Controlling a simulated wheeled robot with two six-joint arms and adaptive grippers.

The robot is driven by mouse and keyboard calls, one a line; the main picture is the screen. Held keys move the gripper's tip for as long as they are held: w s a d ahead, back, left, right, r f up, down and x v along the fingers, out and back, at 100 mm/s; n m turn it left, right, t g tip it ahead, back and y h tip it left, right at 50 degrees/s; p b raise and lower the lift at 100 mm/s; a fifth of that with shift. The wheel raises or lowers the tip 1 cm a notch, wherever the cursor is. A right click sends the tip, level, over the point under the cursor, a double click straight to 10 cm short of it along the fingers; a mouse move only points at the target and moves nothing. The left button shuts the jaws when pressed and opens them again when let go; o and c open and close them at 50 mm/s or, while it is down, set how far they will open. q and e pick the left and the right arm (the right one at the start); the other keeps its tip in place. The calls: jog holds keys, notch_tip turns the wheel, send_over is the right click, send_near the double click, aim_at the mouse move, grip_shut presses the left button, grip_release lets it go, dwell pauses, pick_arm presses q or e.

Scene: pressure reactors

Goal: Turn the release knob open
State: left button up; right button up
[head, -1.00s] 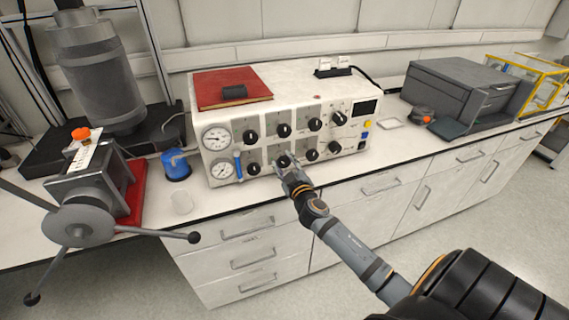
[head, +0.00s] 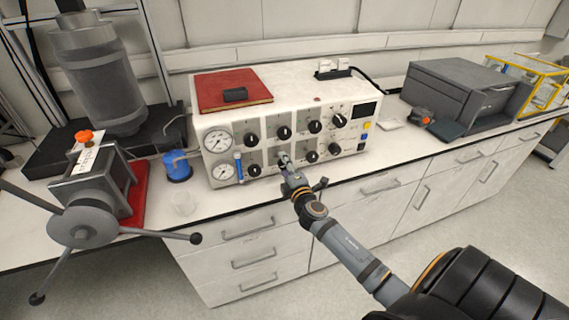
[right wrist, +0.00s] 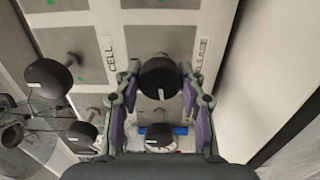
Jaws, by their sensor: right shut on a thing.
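The release knob (right wrist: 159,76) is a black round knob low on the front of the white control box (head: 330,90). In the right wrist view, a partly hidden label ending in "EASE" stands beside it. My right gripper (head: 283,158) is at the second knob from the left in the lower row. In the right wrist view, the two fingers of my right gripper (right wrist: 160,100) are on either side of the knob, shut on it. In the head view, the gripper mostly hides this knob. My left gripper is not in view.
Other black knobs (head: 284,132) sit close around it, with gauges (head: 217,139) at the left. A red book (head: 215,92) lies on the box. A crank-handled device (head: 82,225) stands at the left, near a blue container (head: 177,167). Floor in front is free.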

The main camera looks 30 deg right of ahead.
jog(key=shift+f+n+p, duration=0.1)
jog(key=shift+n+p, duration=0.35)
jog(key=shift+n, duration=1.65)
jog(key=o, duration=1.2)
jog(key=shift+c, duration=0.2)
jog(key=v, duration=1.2)
